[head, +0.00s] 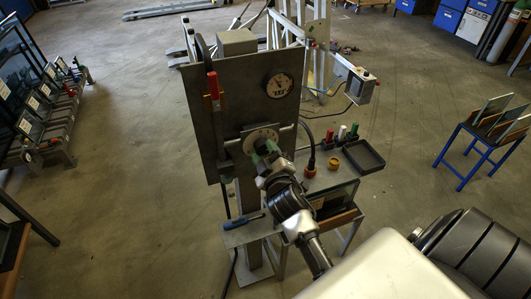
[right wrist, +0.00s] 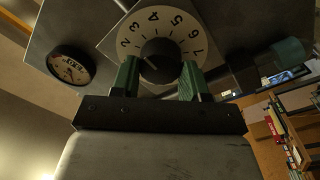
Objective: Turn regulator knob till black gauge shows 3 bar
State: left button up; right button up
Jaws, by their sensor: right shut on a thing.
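The black regulator knob (right wrist: 160,58) sits at the middle of a white number dial (right wrist: 157,22) on a grey upright panel. The dial also shows in the head view (head: 259,135). My right gripper (right wrist: 159,77) has its green fingers on either side of the knob and is shut on it; in the head view my right gripper (head: 266,149) partly covers the dial. The round gauge with a black rim and pale face (head: 279,85) is at the panel's upper right; it also shows in the right wrist view (right wrist: 71,65). Its needle is too small to read. My left gripper is out of view.

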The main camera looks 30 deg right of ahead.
dwell(0.4)
jog(key=o, duration=0.9)
jog(key=b+v, duration=0.3)
jog(key=v, duration=0.7)
jog(key=shift+s, duration=0.4)
